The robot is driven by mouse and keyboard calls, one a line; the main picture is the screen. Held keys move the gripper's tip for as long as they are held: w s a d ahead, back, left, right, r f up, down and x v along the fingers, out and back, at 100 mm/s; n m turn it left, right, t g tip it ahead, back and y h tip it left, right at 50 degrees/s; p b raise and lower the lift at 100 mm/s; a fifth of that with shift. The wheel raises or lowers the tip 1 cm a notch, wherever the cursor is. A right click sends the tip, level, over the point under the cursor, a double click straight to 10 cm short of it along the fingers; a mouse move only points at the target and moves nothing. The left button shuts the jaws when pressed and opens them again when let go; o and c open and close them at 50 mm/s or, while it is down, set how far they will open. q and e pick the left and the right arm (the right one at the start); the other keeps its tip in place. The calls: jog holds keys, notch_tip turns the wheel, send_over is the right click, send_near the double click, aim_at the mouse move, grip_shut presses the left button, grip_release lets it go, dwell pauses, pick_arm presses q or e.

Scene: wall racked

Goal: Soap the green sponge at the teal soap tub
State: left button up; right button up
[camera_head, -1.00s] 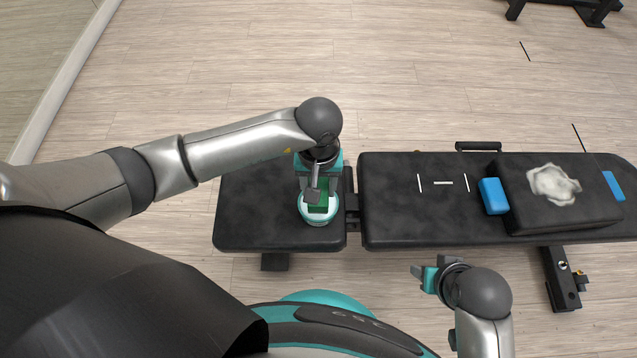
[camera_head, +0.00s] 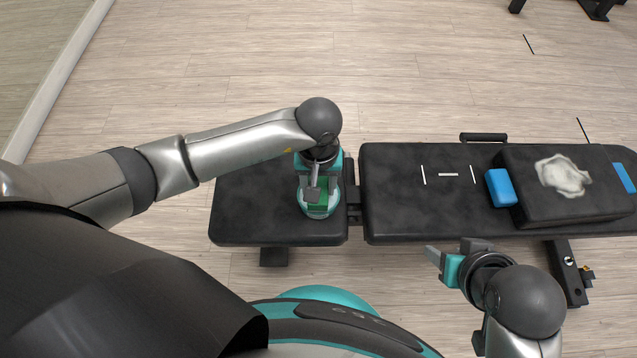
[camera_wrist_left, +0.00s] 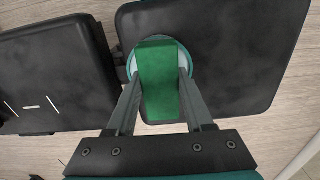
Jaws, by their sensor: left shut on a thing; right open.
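The green sponge (camera_wrist_left: 158,80) is held between the two fingers of my left gripper (camera_wrist_left: 157,95). In the left wrist view it lies over the round teal soap tub (camera_wrist_left: 188,62), whose pale inside shows at both sides. In the head view the sponge (camera_head: 322,198) is partly hidden by my left gripper (camera_head: 314,192), and the tub (camera_head: 320,212) shows below it on the bench. I cannot tell whether the sponge touches the soap. My right gripper (camera_head: 446,258) is open and empty, in front of the bench.
The tub stands on the short left pad (camera_head: 250,212) of a black bench. The long pad (camera_head: 410,205) carries white marks, a black block (camera_head: 540,205) with a whitish patch (camera_head: 563,176), and blue pieces (camera_head: 500,187) at its sides. The pad's middle is mostly clear.

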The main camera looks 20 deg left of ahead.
pick_arm(q)
jog(key=shift+f+b, duration=0.55)
dwell(1.9)
jog(key=shift+r+p, duration=2.85)
jog(key=shift+r, duration=0.75)
jog(key=shift+f, duration=0.1)
